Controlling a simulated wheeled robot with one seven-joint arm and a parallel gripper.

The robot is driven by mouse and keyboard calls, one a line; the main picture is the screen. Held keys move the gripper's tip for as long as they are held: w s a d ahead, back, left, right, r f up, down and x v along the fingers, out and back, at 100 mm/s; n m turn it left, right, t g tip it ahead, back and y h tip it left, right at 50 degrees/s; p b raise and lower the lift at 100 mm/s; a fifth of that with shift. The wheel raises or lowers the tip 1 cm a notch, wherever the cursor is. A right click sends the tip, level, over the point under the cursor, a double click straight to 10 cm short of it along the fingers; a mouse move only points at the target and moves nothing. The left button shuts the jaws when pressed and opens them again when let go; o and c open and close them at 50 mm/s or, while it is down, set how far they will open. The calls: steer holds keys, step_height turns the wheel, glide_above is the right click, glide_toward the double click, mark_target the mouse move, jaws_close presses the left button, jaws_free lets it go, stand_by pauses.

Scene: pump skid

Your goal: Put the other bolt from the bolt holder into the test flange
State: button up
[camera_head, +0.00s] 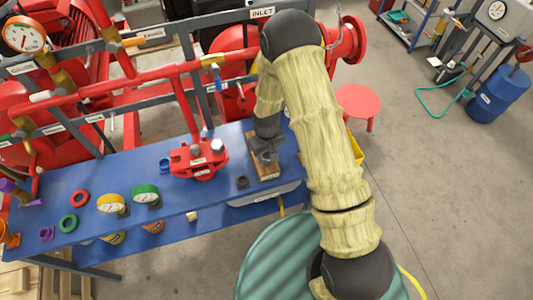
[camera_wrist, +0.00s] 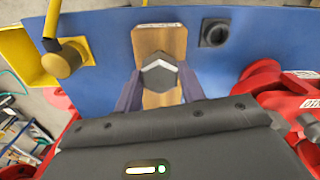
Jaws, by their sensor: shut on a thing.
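The wooden bolt holder (camera_head: 267,174) stands on the blue bench, and its upper face shows in the wrist view (camera_wrist: 150,40). My gripper (camera_head: 265,152) is over the holder, pointing down. In the wrist view my gripper (camera_wrist: 160,88) has its two fingers closed on the sides of a dark hex-headed bolt (camera_wrist: 158,76). The bolt's shank is hidden, so I cannot tell whether it is still in the holder. The red test flange (camera_head: 190,164) sits on the bench left of the holder, with a grey bolt head on top. Part of the flange shows at the right in the wrist view (camera_wrist: 285,100).
A small black socket block (camera_head: 242,182) lies between holder and flange. Gauges (camera_head: 146,194) and coloured rings (camera_head: 80,198) stand on the left of the bench. Red pipework (camera_head: 150,80) runs behind. A yellow bin (camera_head: 355,146) is right of the bench.

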steer(key=shift+r+p, duration=1.05)
steer(key=shift+r, duration=0.85)
